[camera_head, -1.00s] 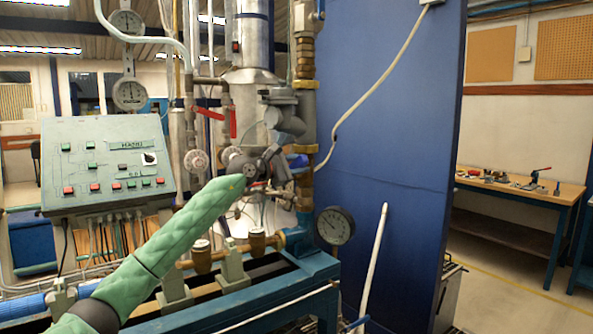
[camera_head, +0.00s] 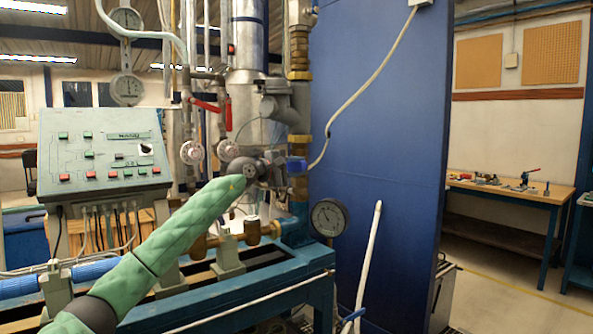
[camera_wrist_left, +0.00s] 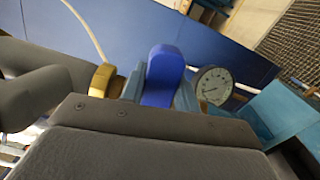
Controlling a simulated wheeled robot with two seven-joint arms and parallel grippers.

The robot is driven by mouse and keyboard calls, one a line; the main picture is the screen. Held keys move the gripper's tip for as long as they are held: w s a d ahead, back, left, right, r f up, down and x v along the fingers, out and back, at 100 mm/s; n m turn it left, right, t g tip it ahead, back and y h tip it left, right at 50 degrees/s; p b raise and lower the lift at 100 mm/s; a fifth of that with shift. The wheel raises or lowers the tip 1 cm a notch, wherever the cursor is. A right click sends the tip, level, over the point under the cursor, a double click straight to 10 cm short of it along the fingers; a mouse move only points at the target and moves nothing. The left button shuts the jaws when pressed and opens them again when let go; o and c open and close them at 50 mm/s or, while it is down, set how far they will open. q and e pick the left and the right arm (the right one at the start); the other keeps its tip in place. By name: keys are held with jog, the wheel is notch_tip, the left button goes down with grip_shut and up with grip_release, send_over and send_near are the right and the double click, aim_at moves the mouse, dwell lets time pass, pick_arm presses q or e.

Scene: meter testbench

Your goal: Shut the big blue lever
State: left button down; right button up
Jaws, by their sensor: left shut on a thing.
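The big blue lever (camera_head: 297,164) shows in the head view as a short blue end beside the brass fittings of the vertical pipe. In the left wrist view the blue lever (camera_wrist_left: 165,76) stands in the middle, with a rounded tip and a grey-blue finger on each side. My left gripper (camera_wrist_left: 160,97) is shut on it. In the head view my left gripper (camera_head: 277,168) reaches the lever from the left, and its fingers are mostly hidden behind my wrist. The lever's pivot is hidden. My right gripper is in neither view.
A pressure gauge (camera_head: 329,217) sits just below right of the lever. A blue panel (camera_head: 385,130) stands to the right. Red-handled valves (camera_head: 206,106) and a control box (camera_head: 103,155) are to the left. The blue bench frame (camera_head: 270,283) lies beneath my arm.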

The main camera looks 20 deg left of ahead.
pick_arm(q)
jog(key=shift+d+f+m+b, duration=0.1)
jog(key=shift+f+m+b, duration=0.8)
jog(key=shift+f+b, duration=0.15)
jog(key=c, duration=1)
grip_release()
jog(key=shift+c, duration=0.2)
jog(key=shift+s+r, duration=0.1)
jog(key=v, duration=0.7)
jog(key=shift+s+a+b, duration=0.25)
jog(key=shift+a+b, duration=0.05)
jog(key=shift+b, duration=0.1)
